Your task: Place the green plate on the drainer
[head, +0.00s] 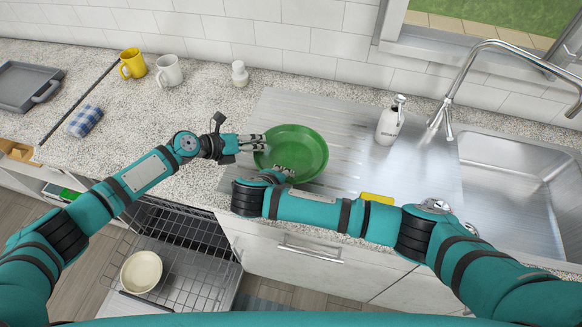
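The green plate (300,148) is at the left part of the ribbed steel drainer (335,112) beside the sink. I cannot tell whether it rests on the drainer or is held just above it. My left gripper (262,142) is at the plate's left rim, its fingers close together and overlapping the rim. My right gripper (284,170) reaches over the plate's front edge, with its fingertips over the plate. Its wrist hides part of the front rim. Whether either gripper holds the rim is unclear.
A soap bottle (389,125) stands on the steel near the sink basin (510,185). A yellow sponge (377,198) lies at the front edge. Mugs (168,71) and a white shaker (239,74) stand behind. Below is an open dishwasher rack (190,262) with a cream bowl (141,271).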

